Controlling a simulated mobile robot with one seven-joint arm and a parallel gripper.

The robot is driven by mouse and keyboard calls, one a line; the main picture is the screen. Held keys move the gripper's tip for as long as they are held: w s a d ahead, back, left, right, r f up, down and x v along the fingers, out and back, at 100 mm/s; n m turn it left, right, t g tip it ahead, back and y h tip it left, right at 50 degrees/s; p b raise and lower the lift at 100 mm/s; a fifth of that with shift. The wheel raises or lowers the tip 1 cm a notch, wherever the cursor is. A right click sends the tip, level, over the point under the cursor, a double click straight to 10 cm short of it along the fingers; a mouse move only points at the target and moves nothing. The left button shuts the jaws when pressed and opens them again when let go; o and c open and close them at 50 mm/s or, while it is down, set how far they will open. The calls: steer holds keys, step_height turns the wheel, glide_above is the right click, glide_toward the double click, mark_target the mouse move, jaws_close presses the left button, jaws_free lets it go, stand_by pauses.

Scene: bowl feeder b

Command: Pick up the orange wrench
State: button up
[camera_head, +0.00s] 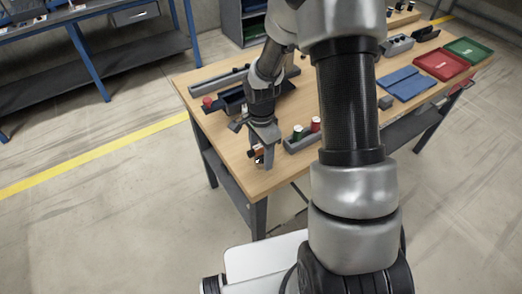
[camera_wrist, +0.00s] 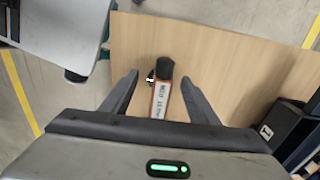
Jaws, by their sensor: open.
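The orange wrench (camera_wrist: 161,100) lies on the wooden table (camera_wrist: 225,62), with a dark end and a white lettered label along its handle. In the wrist view it sits between the two fingers of my gripper (camera_wrist: 159,78), with gaps visible on both sides. My gripper is open and holds nothing. In the head view my gripper (camera_head: 263,150) points down near the table's front corner. Only a small orange part of the wrench (camera_head: 258,152) shows there; the fingers hide the rest.
Blue mats (camera_head: 406,83), a red tray (camera_head: 442,64) and a green tray (camera_head: 468,51) lie farther right.

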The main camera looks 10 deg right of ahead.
steer(key=shift+f, duration=0.3)
steer(key=shift+r, duration=0.1)
jaws_close()
